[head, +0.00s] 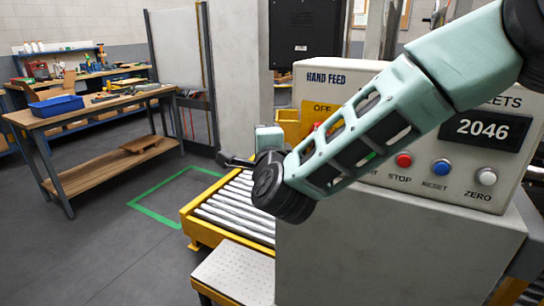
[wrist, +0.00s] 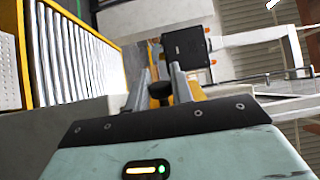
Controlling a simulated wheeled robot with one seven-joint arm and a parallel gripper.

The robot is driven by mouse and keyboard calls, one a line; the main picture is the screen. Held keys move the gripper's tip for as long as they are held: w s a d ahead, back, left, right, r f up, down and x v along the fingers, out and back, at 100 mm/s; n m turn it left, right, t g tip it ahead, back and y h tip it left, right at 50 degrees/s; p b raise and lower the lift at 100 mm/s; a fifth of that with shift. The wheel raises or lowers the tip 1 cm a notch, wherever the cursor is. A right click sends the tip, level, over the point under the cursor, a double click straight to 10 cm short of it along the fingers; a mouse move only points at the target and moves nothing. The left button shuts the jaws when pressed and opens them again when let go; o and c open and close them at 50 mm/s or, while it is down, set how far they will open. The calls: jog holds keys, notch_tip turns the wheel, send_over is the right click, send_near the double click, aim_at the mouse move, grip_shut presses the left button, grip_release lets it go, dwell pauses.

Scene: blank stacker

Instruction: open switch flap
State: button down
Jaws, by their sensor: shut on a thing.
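The hand feed panel shows in the head view with a yellow flap marked OFF (head: 322,108) at its left. My forearm covers part of the flap and the panel. In the wrist view my gripper (wrist: 161,78) has its two fingers on either side of a small dark knob (wrist: 160,92) and is shut on it. Yellow surface shows behind the knob; whether the knob belongs to the flap cannot be told. My fingertips cannot be made out in the head view, and how far the flap is raised is unclear.
A roller conveyor (head: 232,212) with yellow rails stands below left. A workbench (head: 95,112) is farther left.

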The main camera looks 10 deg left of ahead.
jog(key=w+a+m+h+b, duration=0.2)
jog(key=w+m+h+b, duration=0.2)
jog(key=h, duration=0.5)
jog(key=shift+w+a+m+t+h, duration=0.3)
jog(key=shift+w+m, duration=0.7)
jog(key=shift+m, duration=0.1)
jog(key=shift+w, duration=0.15)
jog(key=c, duration=1.3)
grip_release()
jog(key=shift+d, duration=0.1)
jog(key=b+v, duration=0.2)
jog(key=v, duration=1.5)
jog(key=shift+s, duration=0.25)
